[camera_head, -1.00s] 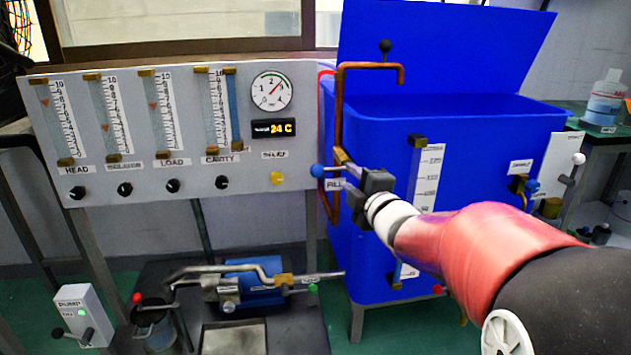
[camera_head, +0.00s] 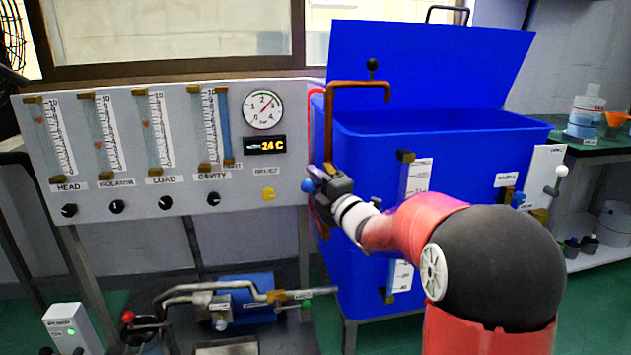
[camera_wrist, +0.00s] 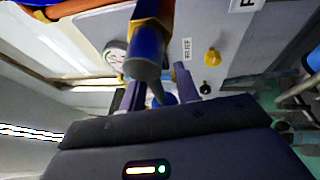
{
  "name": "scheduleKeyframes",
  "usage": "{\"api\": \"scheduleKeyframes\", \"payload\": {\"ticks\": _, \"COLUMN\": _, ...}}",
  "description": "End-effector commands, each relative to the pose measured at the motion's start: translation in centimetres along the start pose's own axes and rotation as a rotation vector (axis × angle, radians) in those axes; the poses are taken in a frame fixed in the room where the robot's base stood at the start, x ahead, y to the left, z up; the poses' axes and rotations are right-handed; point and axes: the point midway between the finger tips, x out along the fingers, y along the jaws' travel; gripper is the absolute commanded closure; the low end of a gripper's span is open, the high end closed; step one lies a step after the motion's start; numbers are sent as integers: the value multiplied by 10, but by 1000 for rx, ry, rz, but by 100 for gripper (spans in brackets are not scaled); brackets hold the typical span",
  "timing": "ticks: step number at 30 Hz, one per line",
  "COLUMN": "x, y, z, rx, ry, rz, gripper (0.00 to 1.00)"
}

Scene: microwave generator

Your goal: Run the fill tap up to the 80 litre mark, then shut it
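The fill tap is a copper pipe (camera_head: 328,125) that bends over the blue tank (camera_head: 470,150). Its lever ends in a blue ball (camera_head: 307,185). My gripper (camera_head: 322,180) is at the lever, just right of the ball, and hides the valve and label. In the wrist view the two fingers (camera_wrist: 155,92) stand apart with the blue ball showing between them; I see no firm contact. The tank's sight gauge (camera_head: 405,180) has a white scale (camera_head: 417,182). My arm hides its middle, and I cannot read the water level.
A grey panel (camera_head: 100,200) with flow tubes, a round gauge (camera_head: 262,108) and black knobs stands left of the tap. A yellow knob (camera_head: 268,194) is close to my gripper. Below are a pump with pipes (camera_head: 245,295) and a switch box (camera_head: 70,328). A bench (camera_head: 610,145) stands right.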

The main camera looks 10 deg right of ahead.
Motion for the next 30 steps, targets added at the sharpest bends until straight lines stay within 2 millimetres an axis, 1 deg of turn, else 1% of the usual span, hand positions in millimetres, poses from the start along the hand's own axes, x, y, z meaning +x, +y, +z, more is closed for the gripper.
{"api": "scheduleKeyframes", "payload": {"ticks": 5, "x": 0, "y": 0, "z": 0, "rx": 0, "ry": 0, "rz": 0, "gripper": 68}}
{"api": "scheduleKeyframes", "payload": {"ticks": 6, "x": 0, "y": 0, "z": 0, "rx": 0, "ry": 0, "rz": 0, "gripper": 70}}
{"api": "scheduleKeyframes", "payload": {"ticks": 13, "x": 0, "y": 0, "z": 0, "rx": 0, "ry": -1, "rz": 0, "gripper": 100}}
{"api": "scheduleKeyframes", "payload": {"ticks": 23, "x": 0, "y": -1, "z": 0, "rx": 4, "ry": -2, "rz": 1, "gripper": 100}}
{"api": "scheduleKeyframes", "payload": {"ticks": 26, "x": 0, "y": -3, "z": 0, "rx": 31, "ry": -8, "rz": 15, "gripper": 100}}
{"api": "scheduleKeyframes", "payload": {"ticks": 30, "x": 0, "y": -1, "z": 0, "rx": 112, "ry": -25, "rz": 50, "gripper": 100}}
